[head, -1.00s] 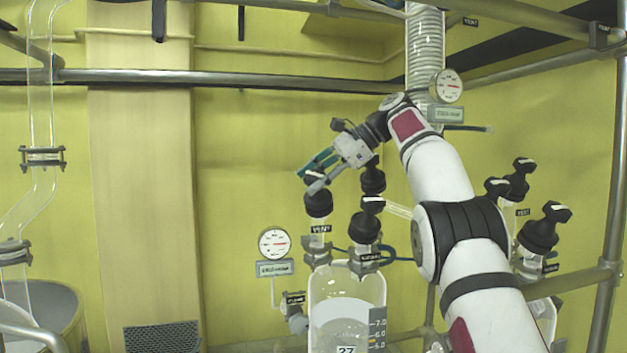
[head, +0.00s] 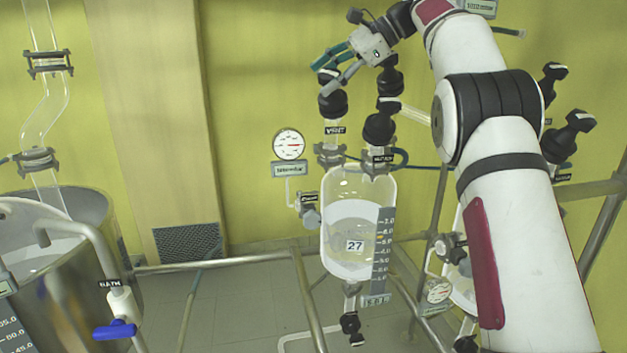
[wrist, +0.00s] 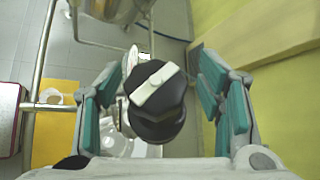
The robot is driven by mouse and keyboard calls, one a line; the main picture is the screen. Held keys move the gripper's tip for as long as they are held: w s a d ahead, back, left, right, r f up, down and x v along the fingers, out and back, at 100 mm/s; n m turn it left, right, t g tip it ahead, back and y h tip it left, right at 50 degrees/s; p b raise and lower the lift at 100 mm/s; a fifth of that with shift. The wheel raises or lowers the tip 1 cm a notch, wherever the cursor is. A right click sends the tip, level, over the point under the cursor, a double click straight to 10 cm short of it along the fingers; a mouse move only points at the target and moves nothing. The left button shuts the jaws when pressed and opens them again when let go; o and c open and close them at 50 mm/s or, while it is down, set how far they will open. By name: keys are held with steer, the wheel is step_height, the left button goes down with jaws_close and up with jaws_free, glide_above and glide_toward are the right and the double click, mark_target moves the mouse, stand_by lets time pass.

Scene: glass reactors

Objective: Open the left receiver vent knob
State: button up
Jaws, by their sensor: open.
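The left receiver (head: 345,260) is a glass vessel marked 27, part filled with pale contents. Its vent knob (head: 333,100) is black and stands upright above the VENT label (head: 335,130). My gripper (head: 330,75) is at the top of this knob, with teal finger pads. In the wrist view the knob (wrist: 156,110) has a white bar on top, lying diagonally, and sits between the two open fingers of my gripper (wrist: 163,105). Both fingers are apart from the knob, with gaps on each side.
Another black knob (head: 379,125) stands close to the right of the vent knob, with one more behind it (head: 391,78). A pressure gauge (head: 289,144) is at the left. A steel vessel (head: 95,240) stands at the far left. Open wall space lies left of my gripper.

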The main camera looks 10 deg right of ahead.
steer(key=shift+s+m+t+p, duration=0.15)
steer(key=shift+m+t+p, duration=0.2)
steer(key=shift+m+t, duration=0.25)
steer(key=shift+t, duration=0.3)
steer(key=shift+f+m+t+h, duration=0.1)
steer(key=shift+m+t+h, duration=0.2)
steer(key=shift+m+t, duration=1.6)
steer(key=m+t+h, duration=0.1)
steer(key=m+t, duration=0.1)
steer(key=m, duration=0.1)
steer(key=shift+t+h+p, duration=0.3)
steer(key=shift+p, duration=0.1)
steer(key=m+t+h, duration=0.2)
steer(key=m, duration=0.1)
steer(key=shift+m+t, duration=0.3)
steer(key=shift+d+f+m+t+h+p, duration=0.1)
steer(key=shift+f+m+t+h+p, duration=0.2)
steer(key=shift+m+h+p, duration=0.55)
steer(key=shift+w+d+f+m+t+h+p, duration=0.15)
steer(key=shift+d+f+m+t+h+p, duration=0.1)
steer(key=shift+m+h+p, duration=0.4)
steer(key=shift+w+d+f+m+t+h+p, duration=0.15)
steer(key=shift+d+f+m+h+p, duration=0.1)
steer(key=shift+m+h+p, duration=0.3)
steer(key=shift+s+a+r+m+h+p, duration=0.15)
steer(key=shift+r+m+h+p, duration=0.1)
steer(key=shift+h+p, duration=0.15)
steer(key=shift+s+a+r+m+h+p, duration=0.1)
steer(key=shift+a+r+m+h+p, duration=0.05)
steer(key=shift+r+m+h+p, duration=0.25)
